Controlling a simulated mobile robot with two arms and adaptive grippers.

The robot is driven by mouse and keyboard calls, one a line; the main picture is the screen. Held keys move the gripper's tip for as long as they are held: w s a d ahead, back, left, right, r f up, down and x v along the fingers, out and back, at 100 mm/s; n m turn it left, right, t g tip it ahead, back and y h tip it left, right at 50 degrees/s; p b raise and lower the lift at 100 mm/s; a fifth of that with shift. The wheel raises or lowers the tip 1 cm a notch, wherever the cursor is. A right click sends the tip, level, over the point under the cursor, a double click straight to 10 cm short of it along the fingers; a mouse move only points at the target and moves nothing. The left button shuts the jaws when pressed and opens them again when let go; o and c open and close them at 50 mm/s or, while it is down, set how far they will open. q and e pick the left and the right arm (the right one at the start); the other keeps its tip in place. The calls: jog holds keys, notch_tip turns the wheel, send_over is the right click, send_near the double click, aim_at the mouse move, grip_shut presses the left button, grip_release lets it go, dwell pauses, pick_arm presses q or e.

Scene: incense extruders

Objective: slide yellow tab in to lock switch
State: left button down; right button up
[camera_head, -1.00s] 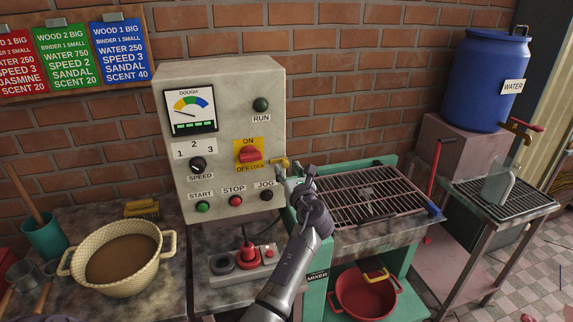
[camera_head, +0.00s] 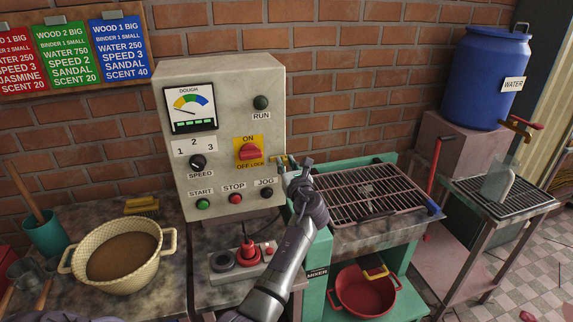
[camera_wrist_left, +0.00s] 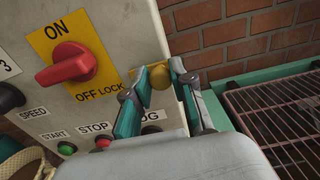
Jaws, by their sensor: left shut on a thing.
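The yellow plate of the switch (camera_head: 243,146) is on the right part of the control panel, with a red handle (camera_head: 250,153) lying roughly level between ON and OFF LOCK. The yellow tab (camera_wrist_left: 187,96) sticks out at the panel's right edge, beside the OFF LOCK label. My left gripper (camera_head: 288,168) is at that edge. In the left wrist view its teal-padded fingers (camera_wrist_left: 168,88) are shut on the tab, one on each side. The fingers partly hide the tab, so I cannot tell how far it is in.
The grey control panel (camera_head: 225,105) has knobs and buttons close below the switch. A green mixer with a metal grate (camera_head: 368,196) stands right of it. A beige pot (camera_head: 116,258) is on the left table, and a blue water barrel (camera_head: 487,80) is at the right.

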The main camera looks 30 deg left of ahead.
aim_at(273, 159)
pick_arm(q)
jog(key=s+p, duration=0.1)
jog(key=s+a+p, duration=0.1)
jog(key=shift+a+r+p, duration=0.2)
jog(key=shift+a+p, duration=0.1)
jog(key=shift+p, duration=0.1)
jog(key=shift+s+a+f, duration=0.1)
jog(key=shift+a+f, duration=0.05)
jog(key=shift+f, duration=0.15)
jog(key=c, duration=1.4)
grip_release()
jog(key=shift+c, duration=0.2)
jog(key=o, duration=0.4)
jog(key=shift+s+a, duration=0.1)
jog(key=shift+s, duration=0.05)
jog(key=shift+o, duration=0.2)
